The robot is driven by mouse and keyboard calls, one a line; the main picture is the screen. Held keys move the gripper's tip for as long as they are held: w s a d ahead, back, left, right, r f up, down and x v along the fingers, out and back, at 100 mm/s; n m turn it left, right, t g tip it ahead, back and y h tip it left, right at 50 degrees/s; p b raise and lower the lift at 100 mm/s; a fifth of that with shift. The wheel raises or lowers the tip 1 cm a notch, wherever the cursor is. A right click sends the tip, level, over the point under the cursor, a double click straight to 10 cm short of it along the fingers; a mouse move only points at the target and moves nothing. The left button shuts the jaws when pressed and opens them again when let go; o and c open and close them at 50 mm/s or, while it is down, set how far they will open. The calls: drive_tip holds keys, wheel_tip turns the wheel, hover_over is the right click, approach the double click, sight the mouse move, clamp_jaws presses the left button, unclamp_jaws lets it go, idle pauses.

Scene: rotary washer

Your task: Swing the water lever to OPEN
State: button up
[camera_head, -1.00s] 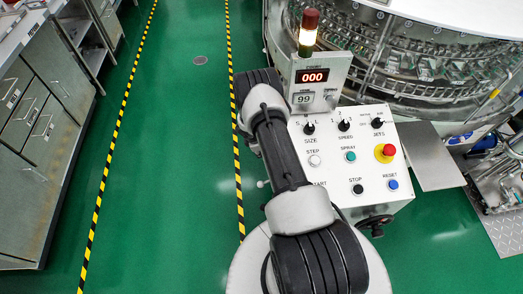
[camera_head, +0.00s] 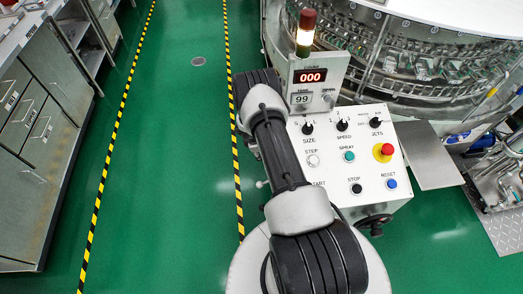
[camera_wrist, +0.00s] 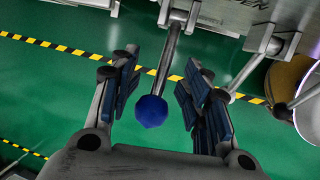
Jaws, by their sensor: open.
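A metal lever with a blue ball end (camera_wrist: 150,111) hangs from a pivot on a metal plate at the top of the wrist view. I take it to be the water lever. My gripper (camera_wrist: 160,72) is open, with its blue-padded fingers on either side of the lever. The ball lies between the fingers, with a visible gap on both sides. Letters ending in "EN" (camera_wrist: 250,4) show on the plate, partly cut off. In the head view my arm hides the gripper and I cannot make out the lever for certain.
A second metal rod (camera_wrist: 252,72) sticks out to the right of my gripper. In the head view, a white control panel (camera_head: 330,178) stands beside my arm, with the washer (camera_head: 440,60) behind. Cabinets (camera_head: 30,150) line the left; the green floor (camera_head: 170,150) between is clear.

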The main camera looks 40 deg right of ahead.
drive_tip(key=shift+o, duration=0.3)
drive_tip(key=shift+w, duration=0.1)
drive_tip(key=shift+a+r, duration=0.1)
drive_tip(key=shift+r, duration=0.15)
drive_tip(key=v, duration=1.1)
drive_tip(key=shift+r, duration=0.25)
drive_tip(key=shift+a, duration=0.1)
